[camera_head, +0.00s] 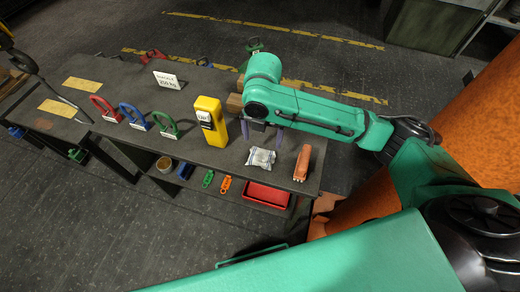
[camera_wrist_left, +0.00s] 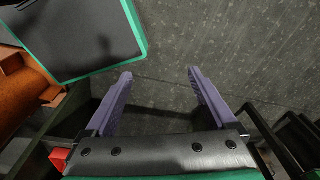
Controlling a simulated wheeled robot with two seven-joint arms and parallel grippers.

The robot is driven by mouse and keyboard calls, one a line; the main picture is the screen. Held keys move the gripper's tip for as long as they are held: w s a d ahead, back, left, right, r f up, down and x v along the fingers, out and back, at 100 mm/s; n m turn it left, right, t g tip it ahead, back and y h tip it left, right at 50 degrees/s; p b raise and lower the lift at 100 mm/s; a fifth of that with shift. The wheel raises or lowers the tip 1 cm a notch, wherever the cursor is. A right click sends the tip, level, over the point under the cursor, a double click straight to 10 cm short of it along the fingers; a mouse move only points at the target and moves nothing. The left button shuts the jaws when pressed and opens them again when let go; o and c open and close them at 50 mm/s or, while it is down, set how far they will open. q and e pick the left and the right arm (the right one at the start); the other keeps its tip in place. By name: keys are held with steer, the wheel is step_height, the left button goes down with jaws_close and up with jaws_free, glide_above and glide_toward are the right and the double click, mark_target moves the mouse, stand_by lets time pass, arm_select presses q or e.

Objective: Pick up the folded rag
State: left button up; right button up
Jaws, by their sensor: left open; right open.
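The folded rag (camera_head: 261,158), pale grey-white with darker marks, lies near the front edge of the dark table (camera_head: 235,172). My right gripper (camera_head: 262,132) is just behind and above the rag in the head view. Its purple fingers point down and are apart, with nothing seen between them. They appear clear of the rag, though the exact gap is hard to judge. My left gripper (camera_wrist_left: 159,72) shows only in the left wrist view. Its fingers are wide apart over grey floor, and it is empty.
An orange-red block (camera_head: 302,163) lies right of the rag. A yellow device (camera_head: 211,121) stands to the left, with green (camera_head: 166,124), blue (camera_head: 134,116) and red (camera_head: 105,107) handles beyond. A white sign (camera_head: 167,80) stands behind. A red tray (camera_head: 268,194) sits on the lower shelf.

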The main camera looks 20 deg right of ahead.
mark_target(262, 155)
steer(key=f, duration=0.1)
steer(key=s+f, duration=0.1)
steer(key=f, duration=0.1)
steer(key=shift+f, duration=0.2)
steer(key=f, duration=0.2)
steer(key=w+f+p, duration=0.1)
steer(key=f, duration=0.1)
steer(key=f+p, duration=0.1)
steer(key=f, duration=0.1)
steer(key=shift+w, duration=0.35)
steer(key=shift+s+f, duration=0.1)
steer(key=shift+f, duration=0.15)
steer(key=shift+s, duration=0.1)
steer(key=c, duration=1.1)
arm_select(q)
steer(key=shift+s+r+b, duration=0.1)
steer(key=shift+s+b, duration=0.65)
steer(key=shift+b, duration=0.3)
arm_select(e)
step_height(262, 155, up, 20)
steer(key=shift+r, duration=0.1)
